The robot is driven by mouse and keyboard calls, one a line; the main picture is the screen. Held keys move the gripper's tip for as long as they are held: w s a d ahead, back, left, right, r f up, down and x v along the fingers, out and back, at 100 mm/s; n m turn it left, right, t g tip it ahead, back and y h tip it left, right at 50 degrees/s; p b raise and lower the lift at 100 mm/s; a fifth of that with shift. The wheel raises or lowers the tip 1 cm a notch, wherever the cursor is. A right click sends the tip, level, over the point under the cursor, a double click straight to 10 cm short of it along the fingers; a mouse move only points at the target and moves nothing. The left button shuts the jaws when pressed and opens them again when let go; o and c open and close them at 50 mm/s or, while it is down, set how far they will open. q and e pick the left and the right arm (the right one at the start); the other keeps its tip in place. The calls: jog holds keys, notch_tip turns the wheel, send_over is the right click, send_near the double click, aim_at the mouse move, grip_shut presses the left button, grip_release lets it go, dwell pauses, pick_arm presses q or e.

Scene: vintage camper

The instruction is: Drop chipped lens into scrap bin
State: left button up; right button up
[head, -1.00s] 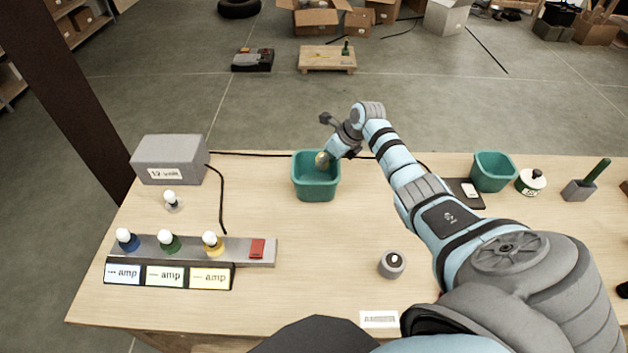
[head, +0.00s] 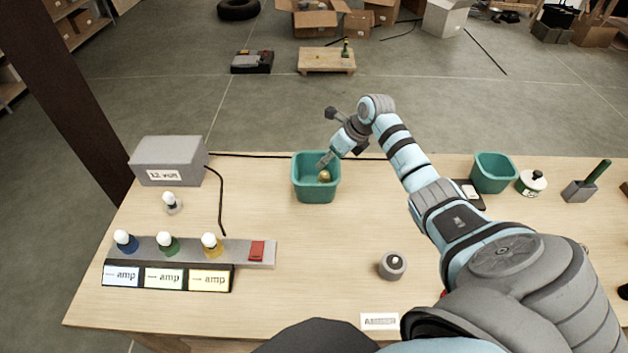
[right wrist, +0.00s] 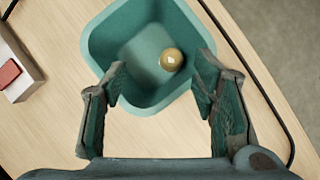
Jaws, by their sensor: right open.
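The chipped lens, a small round amber piece (head: 324,176), is inside the teal bin (head: 316,193) at the back middle of the table. In the right wrist view the lens (right wrist: 172,60) is in the bin (right wrist: 112,38), beyond my fingertips and apart from them. Any chip on it is too small to make out. My right gripper (head: 324,160) is over the bin, its fingers spread and empty; it also shows in the right wrist view (right wrist: 160,85). My left gripper is not in view.
A grey 12 volt box (head: 168,160) stands at the back left. A lamp strip (head: 190,249) with amp labels lies at the front left. A second teal bin (head: 493,173) is at the right. A round grey holder (head: 392,265) stands front middle. The table's middle is clear.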

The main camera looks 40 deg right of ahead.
jog(key=a+v, duration=0.1)
jog(key=v, duration=0.7)
jog(key=shift+d+r, duration=0.25)
jog(key=shift+d, duration=0.2)
jog(key=shift+s, duration=0.1)
